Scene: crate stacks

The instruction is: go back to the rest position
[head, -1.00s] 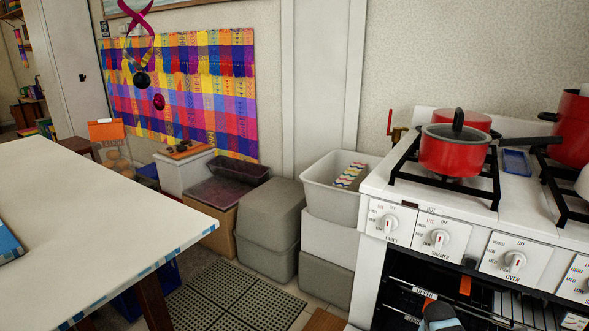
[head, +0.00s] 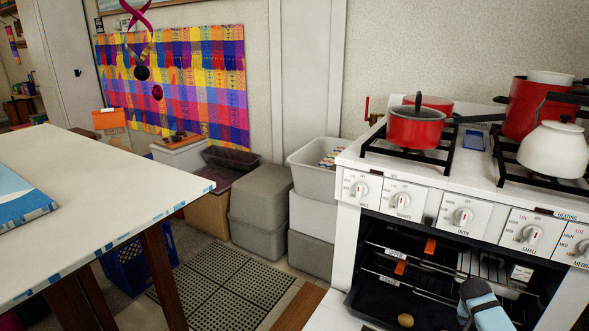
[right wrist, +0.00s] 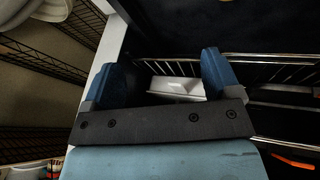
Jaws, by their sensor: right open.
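My right gripper (right wrist: 168,72) is open in the right wrist view, its two blue fingers apart. A white object (right wrist: 178,88) shows beyond the fingers near a wire rack; it does not look gripped. The fingers cannot be made out there. My left gripper is not in view.
The stove (head: 362,189) holds a red pot (head: 415,131) and a white kettle (head: 553,150). A small round brown thing (head: 405,320) lies low by the oven. A white table (head: 100,190) stands left, grey crates (head: 262,203) and an open crate (head: 312,177) behind. Floor mat (head: 225,290) is clear.

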